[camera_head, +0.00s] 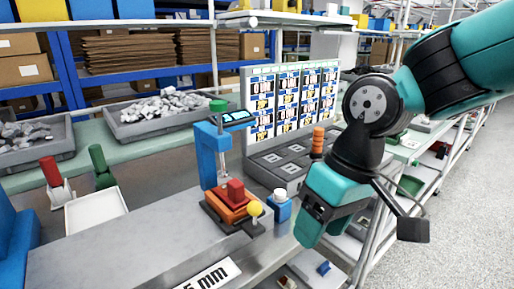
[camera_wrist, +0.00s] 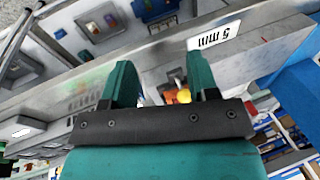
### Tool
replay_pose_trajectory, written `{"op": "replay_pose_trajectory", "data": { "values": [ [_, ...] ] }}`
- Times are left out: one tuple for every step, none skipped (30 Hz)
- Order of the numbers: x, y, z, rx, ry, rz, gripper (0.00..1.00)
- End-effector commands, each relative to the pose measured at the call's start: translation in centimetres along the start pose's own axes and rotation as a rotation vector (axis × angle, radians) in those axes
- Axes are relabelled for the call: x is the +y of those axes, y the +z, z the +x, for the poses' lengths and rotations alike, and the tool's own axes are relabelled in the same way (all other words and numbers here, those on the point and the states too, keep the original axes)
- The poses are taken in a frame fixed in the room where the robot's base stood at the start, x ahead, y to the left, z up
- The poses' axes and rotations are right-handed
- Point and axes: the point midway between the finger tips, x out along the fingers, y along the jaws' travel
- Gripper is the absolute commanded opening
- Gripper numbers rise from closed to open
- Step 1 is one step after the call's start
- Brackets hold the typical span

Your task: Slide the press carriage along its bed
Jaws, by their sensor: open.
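The press has a blue column (camera_head: 207,155) with a green knob on top. At its foot, the orange press carriage (camera_head: 230,207) carries a red block (camera_head: 235,190) and sits on a dark bed (camera_head: 217,221). A yellow ball knob (camera_head: 255,208) stands at the carriage's right end. In the wrist view the yellow knob (camera_wrist: 183,96) shows beside the right finger, with the carriage mostly hidden behind my gripper. My gripper (camera_head: 310,232) hangs to the right of the press, apart from the knob. Its two teal fingers (camera_wrist: 162,74) are spread, with nothing held between them.
A blue block with a white button (camera_head: 281,205) stands between the carriage and my gripper. An orange-capped post (camera_head: 318,142) and a breaker panel (camera_head: 292,98) rise behind. A "5 mm" plate (camera_head: 208,276) is on the bench front. The bench top (camera_head: 110,252) left of the press is clear.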

Motion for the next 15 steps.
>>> {"op": "replay_pose_trajectory", "data": {
  "values": [
    [-1.0,-1.7,-3.8,-0.013,0.006,0.011,0.54],
    [-1.2,-2.6,-4.8,-0.019,0.010,0.019,0.54],
    [-1.5,-3.7,-6.0,-0.026,0.017,0.030,0.54],
    [-1.7,-4.5,-6.9,-0.031,0.022,0.039,0.54],
    [-1.9,-5.4,-7.8,-0.036,0.027,0.048,0.54],
    [-2.3,-6.4,-8.8,-0.043,0.033,0.057,0.54],
    [-2.5,-7.2,-9.5,-0.048,0.038,0.066,0.54],
    [-2.6,-7.9,-10.2,-0.053,0.043,0.075,0.54],
    [-2.9,-8.8,-11.0,-0.059,0.049,0.084,0.54],
    [-3.1,-9.4,-11.5,-0.063,0.053,0.090,0.54],
    [-3.2,-9.9,-11.9,-0.067,0.057,0.096,0.54],
    [-3.4,-10.6,-12.4,-0.071,0.062,0.105,0.54],
    [-3.5,-11.0,-12.7,-0.073,0.066,0.111,0.54],
    [-3.6,-11.4,-13.0,-0.076,0.069,0.115,0.54],
    [-3.7,-11.9,-13.2,-0.078,0.072,0.120,0.54]
  ]
}}
